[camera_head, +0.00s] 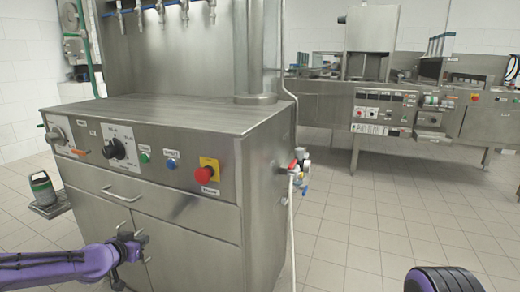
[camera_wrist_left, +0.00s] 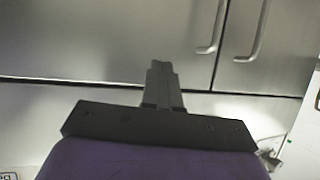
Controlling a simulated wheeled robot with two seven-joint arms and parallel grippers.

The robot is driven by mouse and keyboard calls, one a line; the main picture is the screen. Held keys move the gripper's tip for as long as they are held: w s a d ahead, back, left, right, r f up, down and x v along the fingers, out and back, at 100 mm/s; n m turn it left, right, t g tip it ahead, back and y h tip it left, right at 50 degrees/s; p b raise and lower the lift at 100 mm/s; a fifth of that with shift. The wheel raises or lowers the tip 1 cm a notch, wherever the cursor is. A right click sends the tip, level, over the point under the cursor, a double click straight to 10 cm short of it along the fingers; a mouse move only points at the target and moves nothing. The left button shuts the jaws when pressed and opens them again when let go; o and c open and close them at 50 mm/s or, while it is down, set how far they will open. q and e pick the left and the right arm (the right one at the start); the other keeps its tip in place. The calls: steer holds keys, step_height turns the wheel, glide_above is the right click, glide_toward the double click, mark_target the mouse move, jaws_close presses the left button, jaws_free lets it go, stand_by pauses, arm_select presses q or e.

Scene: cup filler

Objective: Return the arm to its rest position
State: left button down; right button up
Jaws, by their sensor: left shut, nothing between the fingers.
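My left arm (camera_head: 60,266) is purple and comes in low from the left in the head view. Its gripper (camera_head: 137,244) is in front of the lower cabinet doors of the steel filling machine (camera_head: 200,225). In the left wrist view the two dark fingers (camera_wrist_left: 160,72) are together, with nothing between them. The cabinet doors (camera_wrist_left: 265,55) and their bar handles (camera_wrist_left: 212,25) show beyond the fingers. I cannot tell the gap between the fingers and the doors. My right gripper does not show.
The machine's front panel has a black dial (camera_head: 120,146), a red emergency button (camera_head: 205,175) and a drawer handle (camera_head: 121,195). A green and grey object (camera_head: 42,190) stands on the floor at left. Another steel machine (camera_head: 385,110) stands behind.

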arm_select(q)
steer(key=s+d+f+n+g+y, duration=0.1)
steer(key=s+d+f+n+g, duration=0.1)
steer(key=s+d+f+n, duration=0.45)
steer(key=s+d+f+n+g+y, duration=0.1)
steer(key=s+d+f+n+g, duration=0.15)
steer(key=s+f, duration=0.7)
steer(key=s+f+m+g+y, duration=0.1)
steer(key=s+f+g, duration=0.3)
steer(key=s, duration=1)
steer(key=s+f+g+y, duration=0.1)
steer(key=s+f, duration=0.5)
steer(key=s, duration=0.9)
step_height(320, 180, up, 24)
steer(key=p, duration=2.4)
steer(key=shift+w+d, duration=0.15)
steer(key=shift+w, duration=0.1)
steer(key=shift+r, duration=0.1)
